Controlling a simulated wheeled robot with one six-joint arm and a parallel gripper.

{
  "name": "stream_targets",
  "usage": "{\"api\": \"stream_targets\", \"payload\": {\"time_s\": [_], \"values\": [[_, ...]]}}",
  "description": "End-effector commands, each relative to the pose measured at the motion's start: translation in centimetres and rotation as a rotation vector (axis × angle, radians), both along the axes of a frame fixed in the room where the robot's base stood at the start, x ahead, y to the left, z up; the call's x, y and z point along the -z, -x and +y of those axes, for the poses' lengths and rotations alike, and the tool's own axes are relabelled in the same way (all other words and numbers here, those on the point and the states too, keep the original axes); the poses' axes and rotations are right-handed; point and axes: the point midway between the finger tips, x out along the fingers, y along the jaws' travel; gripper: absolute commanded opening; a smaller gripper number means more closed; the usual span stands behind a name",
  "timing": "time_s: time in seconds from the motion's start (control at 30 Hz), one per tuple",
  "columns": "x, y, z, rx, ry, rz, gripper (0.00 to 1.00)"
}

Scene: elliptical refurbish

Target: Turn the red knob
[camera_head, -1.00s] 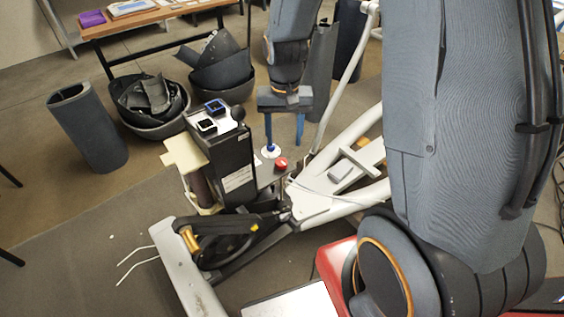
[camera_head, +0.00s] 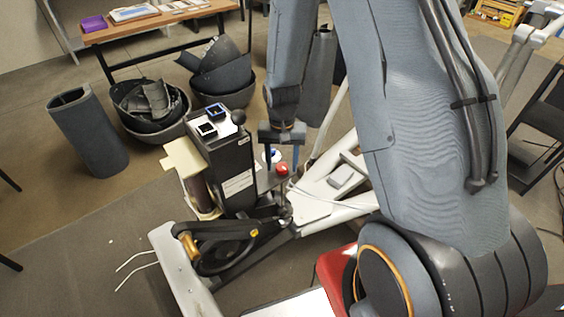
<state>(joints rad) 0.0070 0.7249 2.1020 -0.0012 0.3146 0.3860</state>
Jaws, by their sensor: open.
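The red knob (camera_head: 282,170) is a small round cap on a grey plate of the elliptical trainer, just right of its black upright box.
The black box (camera_head: 233,165) with a ball-topped lever (camera_head: 238,116) stands close on the left. The white frame (camera_head: 330,195) slopes away to the right. Bins of dark covers (camera_head: 150,128) and a wooden table (camera_head: 150,22) are behind. Open floor lies at left.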

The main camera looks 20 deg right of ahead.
Motion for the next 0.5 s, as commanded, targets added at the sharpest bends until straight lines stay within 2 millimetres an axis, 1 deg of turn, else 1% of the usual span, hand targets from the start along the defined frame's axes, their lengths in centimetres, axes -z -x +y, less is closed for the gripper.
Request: {"api": "stream_targets", "payload": {"time_s": [0.23, 0.27, 0.4, 0.5], "values": [[0.05, -0.02, 0.00, 0.000, 0.000, -0.001, 0.51], [0.05, -0.02, 0.00, 0.000, 0.000, -0.001, 0.48], [0.04, -0.01, 0.01, 0.000, 0.000, 0.000, 0.24], [0.04, -0.01, 0.00, 0.000, 0.000, 0.000, 0.10]]}}
